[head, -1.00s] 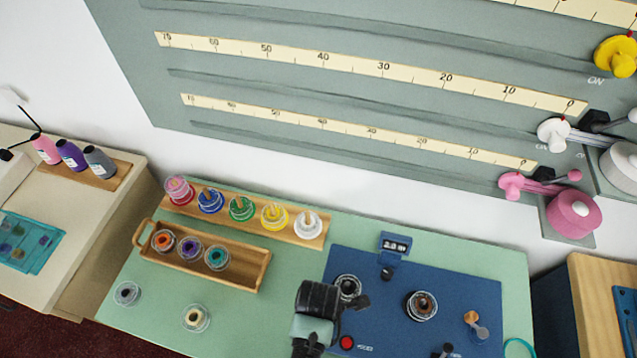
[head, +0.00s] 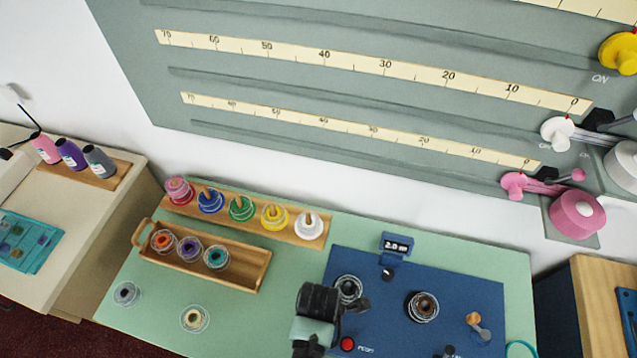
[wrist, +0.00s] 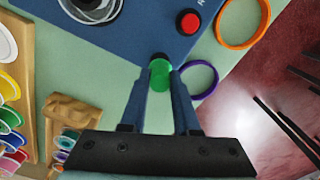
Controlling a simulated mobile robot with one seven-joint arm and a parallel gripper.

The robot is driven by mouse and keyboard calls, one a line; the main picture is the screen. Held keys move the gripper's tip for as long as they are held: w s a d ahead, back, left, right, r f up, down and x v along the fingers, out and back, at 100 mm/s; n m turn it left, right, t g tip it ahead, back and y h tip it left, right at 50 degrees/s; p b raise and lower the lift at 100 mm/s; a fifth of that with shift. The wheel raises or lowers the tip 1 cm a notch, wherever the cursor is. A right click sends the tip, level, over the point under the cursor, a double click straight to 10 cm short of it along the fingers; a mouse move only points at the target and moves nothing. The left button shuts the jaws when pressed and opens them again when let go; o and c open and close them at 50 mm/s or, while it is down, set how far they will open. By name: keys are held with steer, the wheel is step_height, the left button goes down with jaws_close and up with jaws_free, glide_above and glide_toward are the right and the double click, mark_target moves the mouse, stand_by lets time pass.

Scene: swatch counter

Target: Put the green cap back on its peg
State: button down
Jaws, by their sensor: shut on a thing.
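In the wrist view my gripper (wrist: 160,80) has its two blue fingers closed on a green cap (wrist: 159,74). The cap is at the fingertips, near the edge of the blue panel (wrist: 130,38). A small brownish spot shows just beyond it; I cannot tell whether that is a peg. In the head view my dark wrist hides the fingers and the cap. A wooden rack (head: 181,205) at the back of the green counter has upright pegs with coloured round pieces, including a green one (head: 242,208). I cannot tell which peg belongs to the cap.
A wooden tray (head: 255,277) holds orange, purple and teal pieces. In the wrist view an orange ring (wrist: 262,22) and a purple ring (wrist: 215,80) lie near the gripper.

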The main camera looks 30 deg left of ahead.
steer(key=shift+f+b, duration=0.6)
steer(key=shift+f, duration=0.4)
steer(key=c, duration=0.6)
jaws_free()
steer(key=shift+o, duration=0.2)
steer(key=shift+r, duration=0.15)
step_height(320, 180, up, 7)
steer(key=p, duration=0.7)
steer(key=shift+p, duration=0.4)
